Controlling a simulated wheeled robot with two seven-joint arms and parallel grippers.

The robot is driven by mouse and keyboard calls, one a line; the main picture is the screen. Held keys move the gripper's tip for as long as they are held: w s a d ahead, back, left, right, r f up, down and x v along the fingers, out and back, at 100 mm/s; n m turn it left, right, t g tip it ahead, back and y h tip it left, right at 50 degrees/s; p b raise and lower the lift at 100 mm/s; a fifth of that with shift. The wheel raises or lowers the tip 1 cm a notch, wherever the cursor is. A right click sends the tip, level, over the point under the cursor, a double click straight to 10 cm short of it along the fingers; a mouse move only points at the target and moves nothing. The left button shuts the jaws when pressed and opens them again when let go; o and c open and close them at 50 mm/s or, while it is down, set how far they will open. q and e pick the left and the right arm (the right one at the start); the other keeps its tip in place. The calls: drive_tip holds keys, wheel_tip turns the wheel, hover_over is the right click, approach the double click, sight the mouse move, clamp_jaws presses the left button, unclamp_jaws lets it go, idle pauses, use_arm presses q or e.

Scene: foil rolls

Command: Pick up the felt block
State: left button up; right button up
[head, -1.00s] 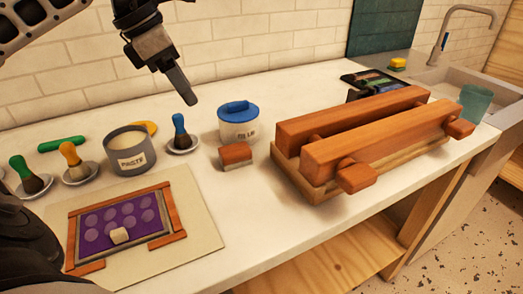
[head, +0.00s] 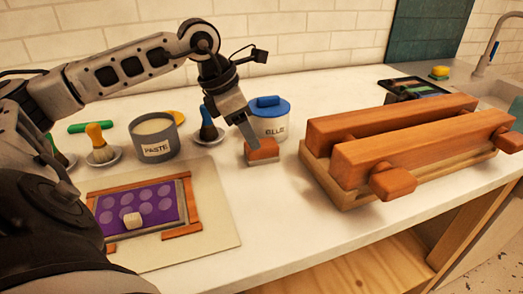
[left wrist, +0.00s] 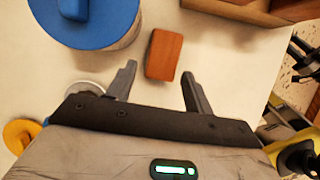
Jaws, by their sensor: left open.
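The felt block (head: 264,154), with a reddish-brown wooden top and a paler underside, sits on the white counter in front of the glue pot. My left gripper (head: 250,140) is open, pointing down at the block, and partly covers it in the head view. In the left wrist view the brown top of the block (left wrist: 164,52) shows just past the open fingertips (left wrist: 159,72), roughly between their lines. Nothing is held. I cannot tell whether a finger touches the block. My right gripper is not in view.
The blue-lidded glue pot (head: 270,118) stands close behind the block. A blue-handled brush (head: 207,124) on a dish is to its left. The wooden press (head: 400,155) is to the right. A board with a purple printed panel (head: 225,215) lies front left.

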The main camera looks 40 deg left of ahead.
sight(263, 143)
use_arm(q)
drive_tip(key=f, duration=0.1)
drive_tip(key=w+d+f, duration=0.1)
drive_tip(key=w+f+p, duration=0.1)
drive_tip(key=shift+d+f, duration=0.25)
drive_tip(key=shift+d, duration=0.1)
drive_tip(key=shift+w+d+f, duration=0.1)
drive_tip(key=shift+w+f, duration=0.1)
drive_tip(key=shift+f, duration=0.3)
drive_tip(key=c, duration=0.8)
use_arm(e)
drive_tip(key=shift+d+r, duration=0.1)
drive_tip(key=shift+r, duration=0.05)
use_arm(q)
drive_tip(key=shift+r, duration=0.1)
drive_tip(key=shift+r, duration=0.6)
drive_tip(key=shift+s+d+r+b, duration=0.75)
drive_tip(key=shift+s+d+r, duration=0.1)
drive_tip(key=shift+s+r, duration=1.25)
drive_tip(key=shift+s+d+r+b, duration=0.7)
drive_tip(key=shift+s+d+r, duration=0.2)
drive_tip(key=shift+s+r, duration=1.15)
drive_tip(key=shift+s+d+r+b, duration=0.8)
drive_tip(key=shift+s+r, duration=0.9)
drive_tip(key=shift+s, duration=0.7)
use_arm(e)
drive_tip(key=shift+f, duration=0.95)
